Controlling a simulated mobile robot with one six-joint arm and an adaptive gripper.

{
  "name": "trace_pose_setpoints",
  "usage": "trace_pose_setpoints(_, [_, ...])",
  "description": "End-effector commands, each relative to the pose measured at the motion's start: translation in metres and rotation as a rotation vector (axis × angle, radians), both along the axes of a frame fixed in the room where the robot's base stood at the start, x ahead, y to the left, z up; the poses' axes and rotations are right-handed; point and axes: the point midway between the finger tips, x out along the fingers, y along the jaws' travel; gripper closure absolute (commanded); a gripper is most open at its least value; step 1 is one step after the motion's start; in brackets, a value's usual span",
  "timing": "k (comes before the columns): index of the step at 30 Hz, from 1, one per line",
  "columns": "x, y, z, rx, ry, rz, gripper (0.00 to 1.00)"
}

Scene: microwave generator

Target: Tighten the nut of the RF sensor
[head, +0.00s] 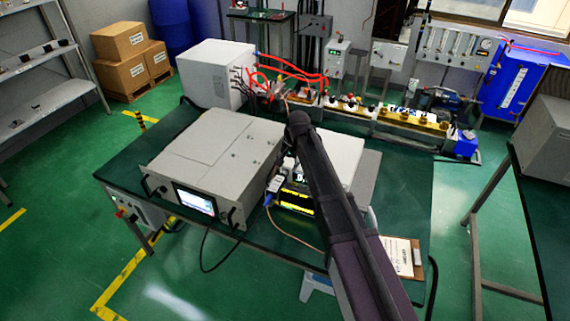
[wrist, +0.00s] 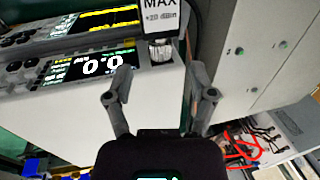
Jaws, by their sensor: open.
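The RF sensor (wrist: 159,20) is a white block with a "MAX +20 dBm" label at the top of the wrist view. Its metallic nut (wrist: 161,50) sits at the sensor's lower end, near the meter's corner. My gripper (wrist: 160,78) is open and empty, its two grey fingers spread to the left and right below the nut. The nut lies beyond the fingertips, in line with the gap; I cannot tell the exact distance. In the head view a small white sensor (head: 275,185) shows beside the meter (head: 297,201); my arm hides the gripper there.
A large grey generator box (head: 210,155) stands left of the meter, its tall side close to my right finger in the wrist view. A white box (head: 214,75) and red cables (head: 290,68) are behind. A clipboard (head: 402,256) lies at the table's (head: 290,255) front right.

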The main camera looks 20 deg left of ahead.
Motion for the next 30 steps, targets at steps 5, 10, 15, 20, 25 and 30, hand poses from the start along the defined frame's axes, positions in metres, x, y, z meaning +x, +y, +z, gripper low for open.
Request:
trace_pose_setpoints(5, [-0.001,-0.003,0.019,0.000,0.000,0.000,0.29])
trace_pose_setpoints(10, [-0.001,-0.006,0.033,0.000,0.000,0.000,0.29])
trace_pose_setpoints(15, [-0.001,-0.009,0.047,0.000,0.000,0.000,0.29])
trace_pose_setpoints(20, [-0.001,-0.011,0.060,0.000,0.000,0.000,0.29])
trace_pose_setpoints(25, [-0.001,-0.014,0.073,0.000,0.000,0.000,0.29])
trace_pose_setpoints(30, [-0.001,-0.017,0.084,0.001,0.000,-0.001,0.29])
